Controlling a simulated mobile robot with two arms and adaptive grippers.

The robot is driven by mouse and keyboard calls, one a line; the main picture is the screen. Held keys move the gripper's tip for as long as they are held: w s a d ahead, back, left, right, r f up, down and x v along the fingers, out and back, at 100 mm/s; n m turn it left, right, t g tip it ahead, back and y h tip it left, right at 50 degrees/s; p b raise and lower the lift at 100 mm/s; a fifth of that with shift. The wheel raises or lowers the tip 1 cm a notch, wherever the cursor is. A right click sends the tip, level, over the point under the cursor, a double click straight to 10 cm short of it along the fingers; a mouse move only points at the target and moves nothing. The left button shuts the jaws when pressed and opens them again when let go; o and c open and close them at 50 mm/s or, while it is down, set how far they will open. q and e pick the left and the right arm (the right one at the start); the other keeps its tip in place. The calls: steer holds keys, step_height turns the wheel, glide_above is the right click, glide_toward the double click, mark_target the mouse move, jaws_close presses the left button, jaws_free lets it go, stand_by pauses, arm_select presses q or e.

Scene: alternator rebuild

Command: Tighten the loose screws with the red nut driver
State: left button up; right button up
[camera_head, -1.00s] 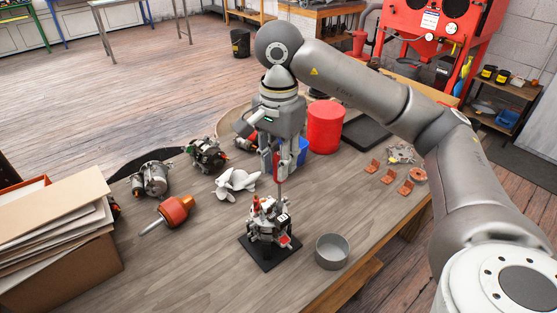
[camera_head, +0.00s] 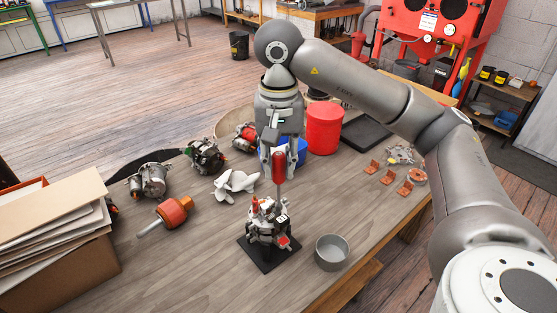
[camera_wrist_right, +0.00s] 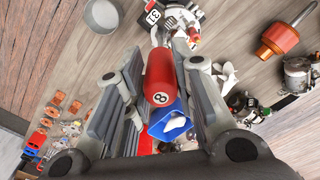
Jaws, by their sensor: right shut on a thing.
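The red nut driver (camera_head: 278,165) stands upright above the alternator assembly (camera_head: 267,222), its shaft pointing down at the top of it. My right gripper (camera_head: 284,165) is shut on its red handle from above and behind. In the right wrist view the red handle end (camera_wrist_right: 160,78), marked 8, sits between the two finger pads. The assembly rests on a black square base (camera_head: 262,258) on the table. The loose screws are too small to tell apart, and the driver's tip contact is unclear. My left gripper is not in view.
A grey round bowl (camera_head: 332,252) stands right of the base. An orange-and-grey rotor (camera_head: 172,212) and a white fan (camera_head: 235,184) lie to the left. A red canister (camera_head: 323,128) stands behind, and copper-coloured parts (camera_head: 388,177) lie at right.

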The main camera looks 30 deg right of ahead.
steer(key=shift+f, duration=0.25)
stand_by(0.4)
steer(key=shift+f+b, duration=0.3)
steer(key=shift+b, duration=0.2)
steer(key=m, duration=0.9)
steer(key=shift+w+m+p, duration=0.1)
steer(key=shift+m+p, duration=0.2)
steer(key=shift+p, duration=0.1)
steer(key=shift+m, duration=1.4)
steer(key=shift+m, duration=1.1)
steer(key=m, duration=0.4)
steer(key=shift+w+m+p, duration=0.15)
steer(key=shift+m+p, duration=0.15)
steer(key=shift+p, duration=0.05)
